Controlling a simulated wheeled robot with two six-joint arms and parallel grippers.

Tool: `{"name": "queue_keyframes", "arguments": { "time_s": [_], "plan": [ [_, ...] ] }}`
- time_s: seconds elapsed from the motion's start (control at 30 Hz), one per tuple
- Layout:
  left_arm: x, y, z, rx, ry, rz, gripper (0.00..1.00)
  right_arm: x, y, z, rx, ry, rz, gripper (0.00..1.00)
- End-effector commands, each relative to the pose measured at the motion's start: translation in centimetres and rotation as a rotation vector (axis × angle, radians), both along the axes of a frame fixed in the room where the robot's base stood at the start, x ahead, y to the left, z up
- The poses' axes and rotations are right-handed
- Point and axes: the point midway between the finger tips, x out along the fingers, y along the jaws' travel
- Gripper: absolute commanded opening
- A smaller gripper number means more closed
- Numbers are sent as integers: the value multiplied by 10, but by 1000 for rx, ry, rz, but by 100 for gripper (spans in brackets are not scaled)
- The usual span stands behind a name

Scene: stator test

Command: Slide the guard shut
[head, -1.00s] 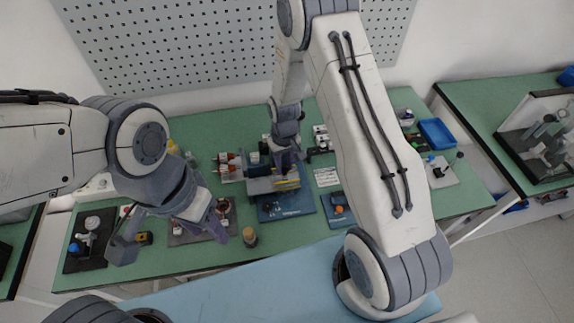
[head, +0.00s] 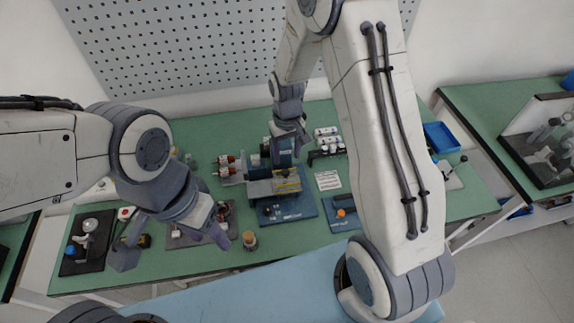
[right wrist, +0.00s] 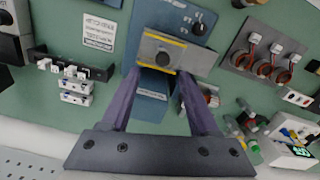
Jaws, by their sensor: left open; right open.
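The stator tester (head: 297,206) has a blue base on the green table, with a grey guard (head: 262,188) that has a yellow-marked edge. In the right wrist view the guard (right wrist: 182,57) is a grey plate with yellow strips and a dark round knob. My right gripper (head: 290,146) is open behind the tester; in its wrist view (right wrist: 158,68) the two purple fingers spread on the near side of the guard, holding nothing. I cannot tell if they touch it. My left gripper (head: 172,246) is open and empty over the front left of the table.
Red-and-white parts (head: 224,165) lie left of the tester, and a small brown cylinder (head: 249,240) stands in front. A black rack with white parts (head: 327,150) and a printed card (head: 327,180) are on the right. A blue tray (head: 441,137) lies further right.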

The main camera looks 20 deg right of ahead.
Motion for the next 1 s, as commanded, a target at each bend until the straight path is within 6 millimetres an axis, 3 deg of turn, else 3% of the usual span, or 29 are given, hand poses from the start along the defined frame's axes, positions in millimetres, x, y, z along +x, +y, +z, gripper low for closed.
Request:
{"name": "queue_keyframes", "arguments": {
  "time_s": [0.1,0.3,0.87,1.0],
  "plan": [
    [0,0,-8,0,0,1,50,1,0,20,0,-6,0,62],
    [0,0,-10,0,0,2,50,0,0,40,-1,-2,0,62],
    [0,0,-11,0,0,2,50,-1,2,43,0,-1,3,62],
    [0,0,-17,0,0,2,50,-17,26,57,6,-10,55,62]
  ]
}}
